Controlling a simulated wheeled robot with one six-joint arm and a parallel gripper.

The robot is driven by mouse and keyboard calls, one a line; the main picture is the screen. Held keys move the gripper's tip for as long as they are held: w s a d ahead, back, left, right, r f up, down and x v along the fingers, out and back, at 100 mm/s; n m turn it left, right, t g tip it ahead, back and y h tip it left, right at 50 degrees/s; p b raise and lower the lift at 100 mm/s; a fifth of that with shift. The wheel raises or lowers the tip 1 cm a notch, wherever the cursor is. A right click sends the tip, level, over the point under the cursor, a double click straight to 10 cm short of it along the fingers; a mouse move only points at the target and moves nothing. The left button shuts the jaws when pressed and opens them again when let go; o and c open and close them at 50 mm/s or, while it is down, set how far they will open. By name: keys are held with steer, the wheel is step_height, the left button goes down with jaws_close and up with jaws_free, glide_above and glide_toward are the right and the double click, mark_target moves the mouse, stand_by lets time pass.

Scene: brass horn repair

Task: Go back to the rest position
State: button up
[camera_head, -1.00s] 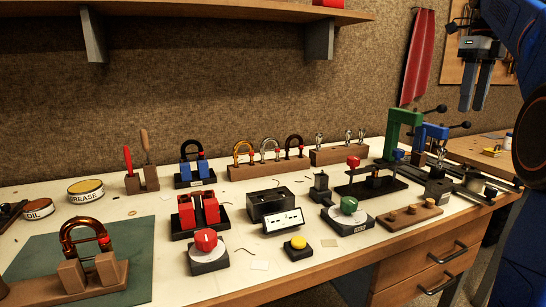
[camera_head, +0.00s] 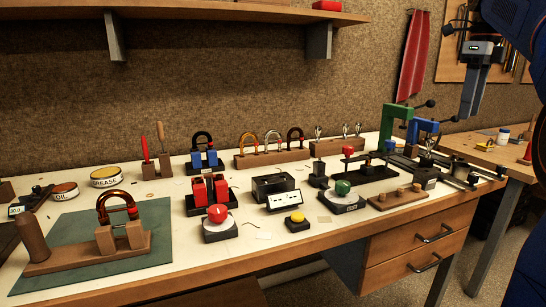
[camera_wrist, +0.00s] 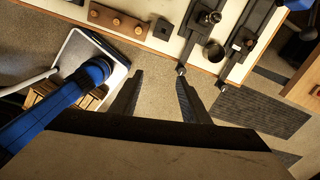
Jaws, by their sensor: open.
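My gripper (camera_head: 473,97) hangs high at the upper right in the head view, its fingers pointing down, clear of the workbench (camera_head: 290,241). In the wrist view my gripper (camera_wrist: 157,90) shows two dark fingers spread apart with only bare floor between them. It holds nothing. The bench's front edge lies beyond the fingertips there.
A second table (camera_head: 480,147) stands at right. Floor in front is clear.

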steer(key=s+a+f+n+t, duration=0.2)
steer(key=s+a+f+n, duration=0.95)
steer(key=f+n, duration=0.25)
steer(key=s+a+f+n, duration=0.2)
steer(key=s+f+n, duration=0.3)
steer(key=f, duration=0.3)
steer(key=s+a+f+n+t, duration=0.1)
steer(key=s+a+f+n, duration=0.2)
steer(key=s+f+n, duration=0.2)
steer(key=s+a+f+n+t, duration=0.1)
steer(key=s+a+f+n, duration=0.2)
steer(key=f, duration=0.8)
steer(key=shift+s+a+n, duration=0.15)
steer(key=shift+s+n, duration=0.85)
